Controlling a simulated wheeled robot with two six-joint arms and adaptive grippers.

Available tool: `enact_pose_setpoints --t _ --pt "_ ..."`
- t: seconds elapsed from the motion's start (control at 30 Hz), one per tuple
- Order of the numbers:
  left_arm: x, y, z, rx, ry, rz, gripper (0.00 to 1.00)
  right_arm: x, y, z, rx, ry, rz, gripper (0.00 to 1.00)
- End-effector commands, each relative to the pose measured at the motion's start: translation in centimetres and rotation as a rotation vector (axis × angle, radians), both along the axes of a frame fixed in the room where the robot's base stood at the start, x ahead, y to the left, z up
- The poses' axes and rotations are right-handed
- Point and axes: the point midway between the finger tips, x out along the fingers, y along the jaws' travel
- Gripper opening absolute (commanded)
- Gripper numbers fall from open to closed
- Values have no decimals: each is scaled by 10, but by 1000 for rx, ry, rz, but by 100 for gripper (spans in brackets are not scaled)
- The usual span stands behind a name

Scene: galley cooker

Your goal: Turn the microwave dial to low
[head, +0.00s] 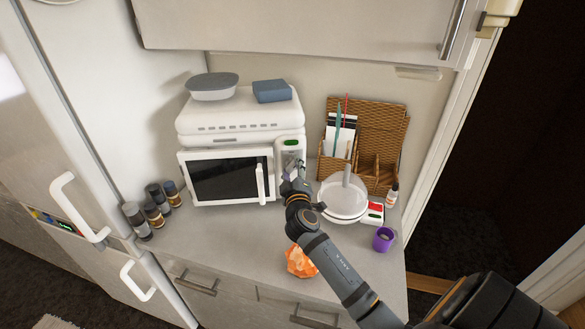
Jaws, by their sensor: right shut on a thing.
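The white microwave (229,177) stands on the counter against the wall, its dark-windowed door shut. Its control panel (291,144) is the narrow strip to the right of the door, with a small green display at the top. My right gripper (292,172) is at this panel, shut on the dial, which the fingers mostly hide. The dial's setting cannot be read. My right arm comes in from the lower right across the counter. My left gripper is not in view.
Right of my gripper are a white pan (343,199), a wicker organizer (384,128), a small bottle (392,193) and a purple cup (383,239). An orange crumpled thing (300,262) lies near the counter's front edge. Several jars (154,213) stand left. The counter before the microwave is clear.

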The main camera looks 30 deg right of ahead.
Motion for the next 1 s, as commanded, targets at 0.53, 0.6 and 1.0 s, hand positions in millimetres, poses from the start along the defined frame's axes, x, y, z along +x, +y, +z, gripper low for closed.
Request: enact_pose_setpoints --t 0.53,0.6,1.0 --pt "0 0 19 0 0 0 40 0 1 0 -416 217 1 15" --pt "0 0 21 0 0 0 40 0 1 0 -455 238 1 15" --pt "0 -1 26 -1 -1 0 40 0 0 -2 -577 302 0 15"
